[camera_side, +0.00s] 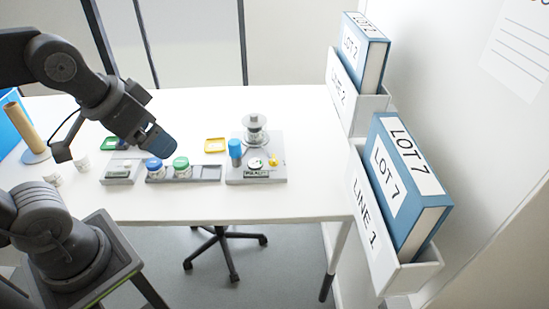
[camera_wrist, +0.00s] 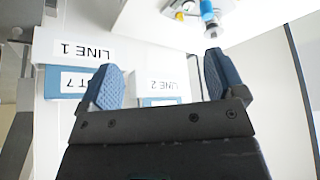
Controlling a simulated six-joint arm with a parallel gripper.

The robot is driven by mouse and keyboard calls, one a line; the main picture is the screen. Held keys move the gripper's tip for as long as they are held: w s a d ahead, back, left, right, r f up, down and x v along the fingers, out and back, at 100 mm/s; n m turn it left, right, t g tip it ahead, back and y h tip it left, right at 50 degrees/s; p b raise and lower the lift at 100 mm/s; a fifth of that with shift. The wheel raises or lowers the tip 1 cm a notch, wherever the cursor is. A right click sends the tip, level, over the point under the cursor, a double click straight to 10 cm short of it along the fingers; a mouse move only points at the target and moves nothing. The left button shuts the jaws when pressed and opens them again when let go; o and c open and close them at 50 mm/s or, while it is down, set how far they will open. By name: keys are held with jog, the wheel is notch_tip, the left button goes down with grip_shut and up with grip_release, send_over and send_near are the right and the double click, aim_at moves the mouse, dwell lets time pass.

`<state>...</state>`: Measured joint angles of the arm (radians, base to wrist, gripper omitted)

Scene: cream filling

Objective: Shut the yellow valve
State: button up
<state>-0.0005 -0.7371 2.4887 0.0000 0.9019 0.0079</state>
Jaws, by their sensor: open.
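The yellow valve (camera_side: 274,159) is a small bright part at the right side of the grey filling station (camera_side: 280,178) on the white table. It also shows in the wrist view as a small yellow part (camera_wrist: 179,15) at the top edge, its handle's exact angle too small to tell. The station carries a clear hopper (camera_side: 255,131) and a blue-topped cylinder (camera_side: 235,148). My gripper (camera_side: 160,141) is up and left of the station, above the jars, apart from the valve. In the wrist view my gripper (camera_wrist: 165,82) has its two blue fingers spread with nothing between.
A dark rack (camera_side: 208,173) holds a blue-lidded jar (camera_side: 154,167) and a green-lidded jar (camera_side: 181,166) below my gripper. A yellow tray (camera_side: 215,145) lies behind. Wall bins with blue binders (camera_side: 410,185) stand at the right. The table's right side is clear.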

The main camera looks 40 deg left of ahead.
jog(key=w, duration=0.3)
jog(key=w+r+m+g, duration=0.1)
jog(key=w, duration=0.2)
jog(key=w+r+m, duration=0.1)
jog(key=w, duration=0.2)
jog(key=shift+w+a+r, duration=0.15)
jog(key=shift+w+a, duration=0.1)
jog(key=shift+a, duration=0.1)
jog(key=c, duration=0.4)
jog(key=shift+o, duration=0.2)
jog(key=m+g, duration=0.5)
jog(key=m, duration=0.2)
send_over(274, 157)
notch_tip(274, 157, down, 20)
notch_tip(274, 157, down, 13)
jog(key=shift+s, duration=0.1)
jog(key=c, duration=0.9)
